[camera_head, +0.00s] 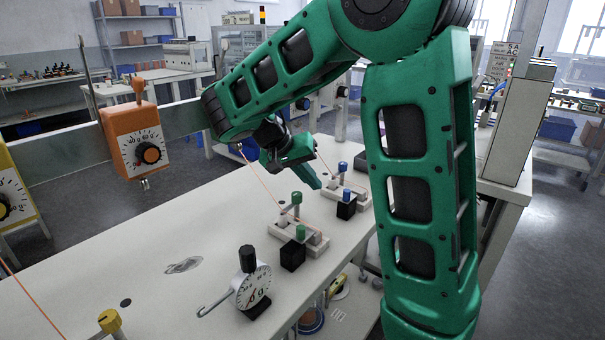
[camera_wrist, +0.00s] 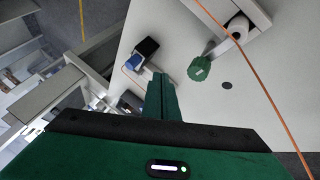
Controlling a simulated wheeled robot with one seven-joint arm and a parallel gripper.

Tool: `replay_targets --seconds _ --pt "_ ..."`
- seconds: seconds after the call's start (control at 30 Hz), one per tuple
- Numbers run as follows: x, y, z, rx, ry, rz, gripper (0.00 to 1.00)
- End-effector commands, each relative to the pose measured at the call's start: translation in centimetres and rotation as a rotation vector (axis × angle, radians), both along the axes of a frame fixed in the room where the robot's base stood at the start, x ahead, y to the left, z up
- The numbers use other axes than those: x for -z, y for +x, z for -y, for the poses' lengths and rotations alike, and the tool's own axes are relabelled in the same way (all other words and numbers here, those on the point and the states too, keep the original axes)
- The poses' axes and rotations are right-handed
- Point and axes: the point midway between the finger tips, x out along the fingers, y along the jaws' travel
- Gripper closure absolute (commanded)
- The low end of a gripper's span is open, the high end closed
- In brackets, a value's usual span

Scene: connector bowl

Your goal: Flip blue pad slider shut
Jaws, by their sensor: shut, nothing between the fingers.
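The blue pad is a pale base (camera_head: 357,193) near the table's right edge. It carries a blue-topped post (camera_head: 342,168) and a black slider block with a blue knob (camera_head: 346,194), which sits at the base's front side. My gripper (camera_head: 316,184) is just left of this pad, pointing down and right, its fingers together.
A similar green pad (camera_head: 318,242) with a green-knobbed black block (camera_head: 293,252) stands nearer. A dial gauge (camera_head: 252,285) stands at the front. An orange spring scale (camera_head: 139,140) hangs on a grey rail. Thin orange strings cross the space. The table's left part is mostly clear.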

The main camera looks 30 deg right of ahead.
Motion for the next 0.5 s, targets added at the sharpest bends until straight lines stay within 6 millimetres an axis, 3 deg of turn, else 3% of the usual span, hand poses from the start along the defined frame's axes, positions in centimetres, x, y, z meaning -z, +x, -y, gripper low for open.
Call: replay_targets --seconds 0.17,0.5 --pt "2.6 -0.1 2.1 0.004 0.000 -0.002 1.00" --pt "2.4 -2.2 4.8 0.000 0.001 0.000 1.00"
